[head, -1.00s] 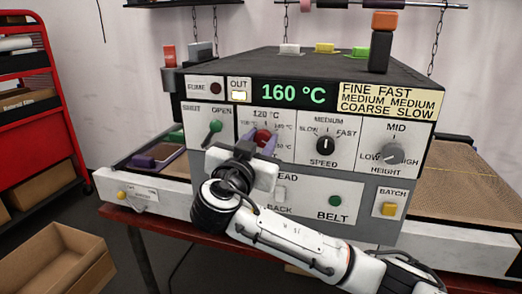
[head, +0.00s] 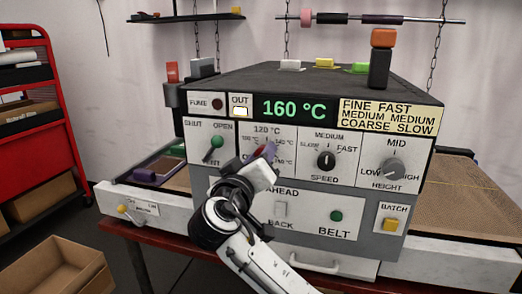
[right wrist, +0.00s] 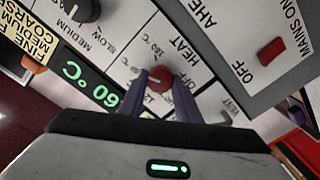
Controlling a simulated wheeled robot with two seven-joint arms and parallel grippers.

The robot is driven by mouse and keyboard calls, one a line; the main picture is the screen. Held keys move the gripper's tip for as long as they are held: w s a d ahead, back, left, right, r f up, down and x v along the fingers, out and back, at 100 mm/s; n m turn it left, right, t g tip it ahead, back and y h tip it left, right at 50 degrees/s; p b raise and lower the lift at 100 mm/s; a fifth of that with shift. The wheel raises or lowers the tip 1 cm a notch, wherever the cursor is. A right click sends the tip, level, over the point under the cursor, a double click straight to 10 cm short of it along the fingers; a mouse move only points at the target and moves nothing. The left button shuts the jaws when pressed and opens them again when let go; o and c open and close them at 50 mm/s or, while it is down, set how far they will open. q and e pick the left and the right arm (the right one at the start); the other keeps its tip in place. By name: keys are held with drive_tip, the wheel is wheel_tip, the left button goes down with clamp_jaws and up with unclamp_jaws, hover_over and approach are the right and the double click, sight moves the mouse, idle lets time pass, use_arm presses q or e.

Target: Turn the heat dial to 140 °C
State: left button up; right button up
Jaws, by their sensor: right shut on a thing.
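The red heat dial (right wrist: 158,78) sits on the white front panel, between the two purple fingers of my right gripper (right wrist: 157,92). The fingers are shut on it from both sides. In the head view my right gripper (head: 265,153) is tilted and mostly hides the dial and part of its scale; 120 °C shows above it. The green display (head: 293,109) reads 160 °C. My left gripper is in neither current view.
The shut/open lever (head: 214,143) is left of the heat dial, and the speed knob (head: 327,160) is right of it. Below are the belt button (head: 336,216) and the yellow batch button (head: 390,225). An open cardboard box (head: 60,270) stands at lower left.

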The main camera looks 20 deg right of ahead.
drive_tip(key=shift+n+p, duration=0.3)
drive_tip(key=shift+n, duration=0.3)
drive_tip(key=shift+f, duration=0.1)
drive_tip(key=o, duration=1.1)
drive_tip(key=shift+c, duration=0.2)
drive_tip(key=b+v, duration=0.2)
drive_tip(key=v, duration=0.8)
drive_tip(key=shift+a, duration=0.2)
